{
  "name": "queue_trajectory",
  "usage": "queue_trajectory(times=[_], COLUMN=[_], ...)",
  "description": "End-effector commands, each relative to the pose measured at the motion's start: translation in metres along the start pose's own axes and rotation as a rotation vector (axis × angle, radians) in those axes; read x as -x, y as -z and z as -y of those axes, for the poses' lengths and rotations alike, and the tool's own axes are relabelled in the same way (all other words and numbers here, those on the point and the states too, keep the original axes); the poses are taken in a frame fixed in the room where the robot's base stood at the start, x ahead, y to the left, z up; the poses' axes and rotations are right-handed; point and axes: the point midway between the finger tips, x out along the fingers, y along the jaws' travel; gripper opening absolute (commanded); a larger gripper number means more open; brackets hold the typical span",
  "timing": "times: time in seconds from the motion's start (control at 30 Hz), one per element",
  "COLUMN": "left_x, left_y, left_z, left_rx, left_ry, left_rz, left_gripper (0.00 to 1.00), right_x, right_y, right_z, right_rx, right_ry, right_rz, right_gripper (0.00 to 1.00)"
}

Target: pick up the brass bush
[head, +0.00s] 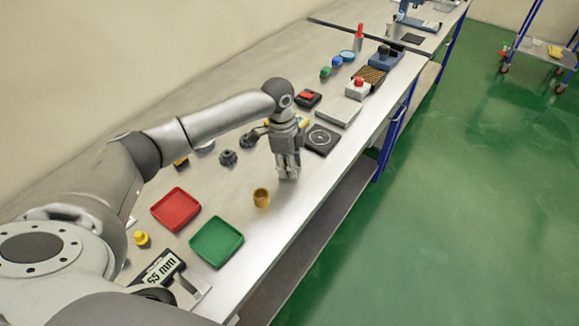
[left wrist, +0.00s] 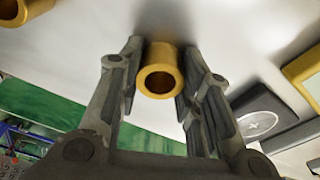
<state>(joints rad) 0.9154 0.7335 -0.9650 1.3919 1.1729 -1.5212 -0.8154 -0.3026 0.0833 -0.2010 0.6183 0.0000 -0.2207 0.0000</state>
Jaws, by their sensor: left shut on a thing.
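My left gripper (head: 288,174) points down over the bench, right of the middle of the head view's tools. In the left wrist view a brass bush (left wrist: 160,54), a short gold tube with its open end facing the camera, sits between the two fingers (left wrist: 158,85), which are shut on it. The head view does not show this bush clearly behind the fingers. Whether it touches the bench I cannot tell. A second brass-coloured bush (head: 261,198) stands upright on the bench, left of the gripper. A gold piece also shows at the top left of the left wrist view (left wrist: 20,9).
A red tray (head: 175,208) and a green tray (head: 216,242) lie nearer me. A black plate with a white circle (head: 320,139) lies just beyond the gripper. Dark knobbed parts (head: 228,158) are to its left. The bench's front edge is close on the right.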

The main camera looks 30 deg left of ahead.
Motion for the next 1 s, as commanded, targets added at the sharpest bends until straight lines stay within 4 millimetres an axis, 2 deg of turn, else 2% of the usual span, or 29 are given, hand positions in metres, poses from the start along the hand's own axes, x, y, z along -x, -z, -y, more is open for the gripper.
queue_trajectory(times=[0.23,0.4,0.57,0.77,1.0], left_x=[0.008,0.030,0.053,0.092,0.109], left_y=[0.001,0.004,0.006,0.011,0.013], left_z=[0.001,0.002,-0.019,-0.052,-0.097], left_rx=[0.000,-0.002,-0.003,-0.004,-0.003], left_ry=[0.002,0.006,0.004,0.005,0.003], left_rz=[-0.002,-0.003,-0.001,-0.001,0.001], left_gripper=[0.03,0.02,0.02,0.03,0.03], right_x=[-0.005,-0.016,-0.018,-0.026,-0.034], right_y=[0.004,0.003,0.003,0.003,0.002], right_z=[-0.001,0.000,0.002,0.005,0.005], right_rx=[-0.001,-0.002,-0.003,-0.004,-0.005], right_ry=[-0.001,0.000,0.002,0.005,0.005], right_rz=[-0.007,-0.007,-0.008,-0.008,-0.007], right_gripper=[0.40,0.40,0.40,0.40,0.40])
